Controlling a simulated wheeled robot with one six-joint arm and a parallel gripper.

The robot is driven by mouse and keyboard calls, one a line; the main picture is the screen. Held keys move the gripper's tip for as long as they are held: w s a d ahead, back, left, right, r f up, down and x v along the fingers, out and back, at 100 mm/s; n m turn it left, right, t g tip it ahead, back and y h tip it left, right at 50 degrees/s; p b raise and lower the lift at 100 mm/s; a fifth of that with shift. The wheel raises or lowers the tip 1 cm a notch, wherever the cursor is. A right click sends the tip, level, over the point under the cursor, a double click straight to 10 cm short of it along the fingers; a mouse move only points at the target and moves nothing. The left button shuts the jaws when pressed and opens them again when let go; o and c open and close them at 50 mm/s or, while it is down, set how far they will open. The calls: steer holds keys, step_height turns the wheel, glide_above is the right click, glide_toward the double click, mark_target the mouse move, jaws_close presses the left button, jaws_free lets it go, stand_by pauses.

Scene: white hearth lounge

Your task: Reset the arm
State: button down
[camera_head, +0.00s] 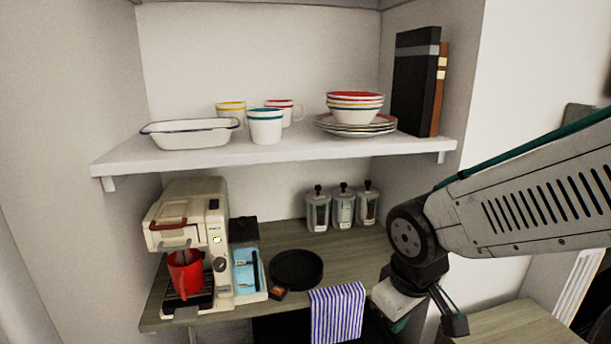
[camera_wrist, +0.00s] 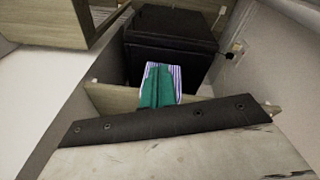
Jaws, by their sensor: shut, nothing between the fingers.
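My arm comes in from the right in the head view and bends down at a dark joint. My gripper (camera_head: 400,325) hangs below that joint, at the right front of the wooden counter (camera_head: 350,248), partly hidden by the arm. In the wrist view the teal fingers of my gripper (camera_wrist: 157,72) are together, with nothing between them. The blue-and-white striped towel (camera_head: 337,312) hangs over the counter's front edge, left of my gripper. The towel also shows behind the fingers in the wrist view (camera_wrist: 178,80); I cannot tell whether they touch.
A coffee machine (camera_head: 188,230) with a red cup (camera_head: 185,272), a black round dish (camera_head: 297,269) and several jars (camera_head: 343,207) stand on the counter. The shelf above (camera_head: 280,150) holds crockery and books (camera_head: 416,85). A black box-like unit (camera_wrist: 170,45) stands below.

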steer(key=s+d+r+m, duration=0.3)
steer(key=s+d+r, duration=0.1)
steer(key=s+d, duration=0.1)
steer(key=s+d+r+m+g, duration=0.1)
steer(key=s+d+r+m, duration=0.2)
steer(key=s+d, duration=0.3)
steer(key=shift+s+d+r+m, duration=0.15)
steer(key=shift+s+r+m, duration=0.15)
steer(key=shift+s+r, duration=0.75)
